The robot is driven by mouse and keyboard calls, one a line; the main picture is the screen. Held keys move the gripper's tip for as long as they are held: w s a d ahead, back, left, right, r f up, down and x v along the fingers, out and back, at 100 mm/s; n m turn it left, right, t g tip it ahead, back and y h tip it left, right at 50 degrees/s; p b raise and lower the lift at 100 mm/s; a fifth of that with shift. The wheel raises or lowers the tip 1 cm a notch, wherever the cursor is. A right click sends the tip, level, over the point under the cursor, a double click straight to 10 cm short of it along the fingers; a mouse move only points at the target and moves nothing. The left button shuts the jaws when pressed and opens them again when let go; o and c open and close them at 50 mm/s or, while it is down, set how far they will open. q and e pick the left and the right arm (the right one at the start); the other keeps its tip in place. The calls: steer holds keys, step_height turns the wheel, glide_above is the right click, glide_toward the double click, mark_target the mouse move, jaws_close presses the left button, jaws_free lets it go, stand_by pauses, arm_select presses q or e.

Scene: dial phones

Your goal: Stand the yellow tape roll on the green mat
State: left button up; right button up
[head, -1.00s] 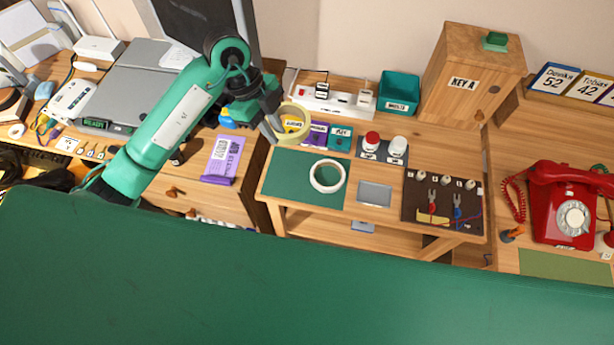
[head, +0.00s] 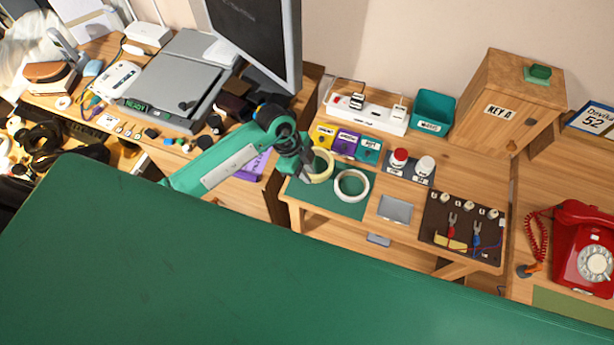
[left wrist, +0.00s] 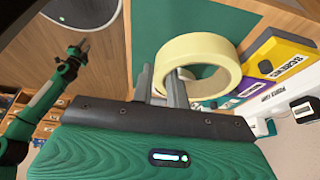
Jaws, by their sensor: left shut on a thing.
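The yellow tape roll (head: 329,168) is on edge, roughly upright, at the back left part of the green mat (head: 322,199). My left gripper (head: 306,170) is shut on its rim from the left. In the left wrist view, the fingers (left wrist: 165,86) pinch the wall of the roll (left wrist: 200,45), one inside the hole and one outside. I cannot tell whether its lower edge touches the mat. In the left wrist view, my right gripper (left wrist: 79,50) shows small at the left; its jaw state is unclear.
A white tape roll (head: 366,186) lies on the mat just right of the yellow one. Yellow, purple and teal labelled boxes (head: 345,143) stand close behind.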

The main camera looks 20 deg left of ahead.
arm_select(q)
steer(key=shift+f+p, duration=0.3)
steer(key=shift+f, duration=2)
steer(key=o, duration=0.8)
steer(key=shift+r, duration=0.1)
steer(key=b+v, duration=0.1)
steer(key=v, duration=1.1)
steer(key=shift+b, duration=0.4)
